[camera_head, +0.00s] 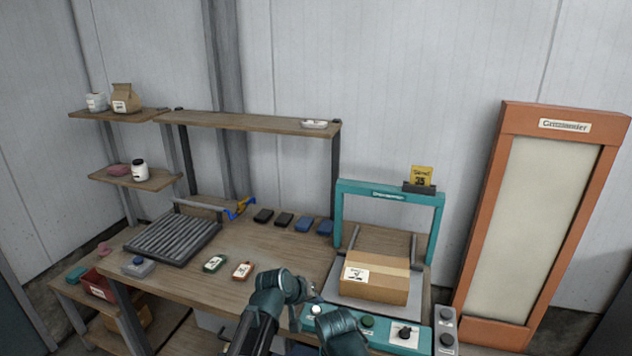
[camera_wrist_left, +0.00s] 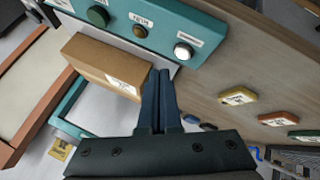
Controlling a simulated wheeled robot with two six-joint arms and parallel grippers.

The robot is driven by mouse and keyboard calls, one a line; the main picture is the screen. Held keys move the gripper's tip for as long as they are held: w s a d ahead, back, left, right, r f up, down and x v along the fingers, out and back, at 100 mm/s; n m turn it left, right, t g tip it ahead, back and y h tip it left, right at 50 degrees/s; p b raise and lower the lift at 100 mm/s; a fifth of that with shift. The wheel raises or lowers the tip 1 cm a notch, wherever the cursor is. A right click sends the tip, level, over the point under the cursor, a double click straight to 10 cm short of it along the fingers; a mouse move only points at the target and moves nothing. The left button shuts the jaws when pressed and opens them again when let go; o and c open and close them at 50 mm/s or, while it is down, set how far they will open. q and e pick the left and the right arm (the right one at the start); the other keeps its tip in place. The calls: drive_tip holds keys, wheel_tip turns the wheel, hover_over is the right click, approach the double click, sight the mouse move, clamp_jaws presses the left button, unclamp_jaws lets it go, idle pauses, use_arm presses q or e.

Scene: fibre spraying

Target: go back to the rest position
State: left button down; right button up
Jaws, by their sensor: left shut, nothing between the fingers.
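My left arm (camera_head: 285,288) reaches in at the bottom middle of the head view, over the table's front edge. In the left wrist view my left gripper (camera_wrist_left: 158,76) has its two dark fingers together with nothing between them. The fingers overlap the view of a cardboard box (camera_wrist_left: 103,66) and stand apart from a teal control panel (camera_wrist_left: 165,12).
Green (camera_head: 215,263) and red (camera_head: 242,271) tags lie on the wooden table (camera_head: 190,285); a yellow tag (camera_wrist_left: 238,96) shows in the wrist view. A roller tray (camera_head: 172,240) sits at left. Several dark and blue blocks line the back. A tall orange-framed board (camera_head: 540,225) stands right.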

use_arm(q)
drive_tip(key=s+a+f+m+g+y, duration=0.2)
drive_tip(key=s+a+g+y, duration=0.1)
drive_tip(key=s, duration=0.8)
drive_tip(key=s+a+f+m+g+y, duration=0.2)
drive_tip(key=s+a+f+g+y, duration=0.1)
drive_tip(key=s, duration=0.9)
drive_tip(key=shift+m+g, duration=0.3)
drive_tip(key=shift+g, duration=0.1)
drive_tip(key=shift+f, duration=0.1)
